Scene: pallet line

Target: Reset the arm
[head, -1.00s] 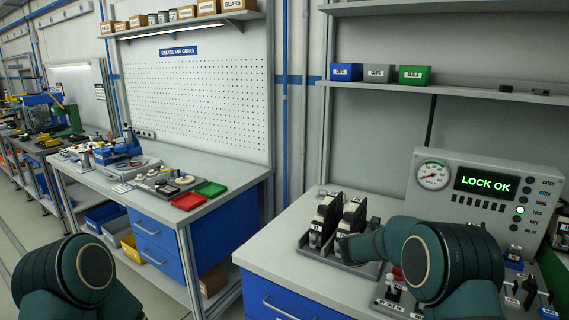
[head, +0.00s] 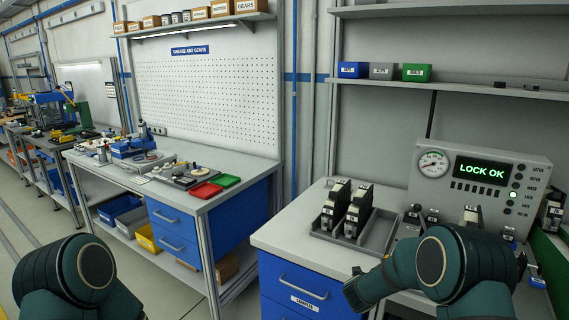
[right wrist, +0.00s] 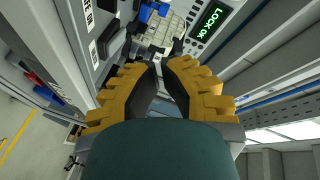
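My right arm (head: 440,265) comes in at the lower right of the head view, bent over the front of the right bench. Its gripper is hidden there, but the right gripper (right wrist: 158,64) shows in the right wrist view. Its yellow-backed fingers lean together with their dark tips nearly touching, and nothing is seen between them. My left arm (head: 75,275) shows only as a rounded dark green joint at the lower left. The left gripper is out of view.
The right bench (head: 290,235) carries a grey tray (head: 377,232) with two upright black units (head: 358,211). Behind my right arm stands a console (head: 480,190) reading LOCK OK, also in the wrist view (right wrist: 209,20). A left bench (head: 225,178) holds red and green trays.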

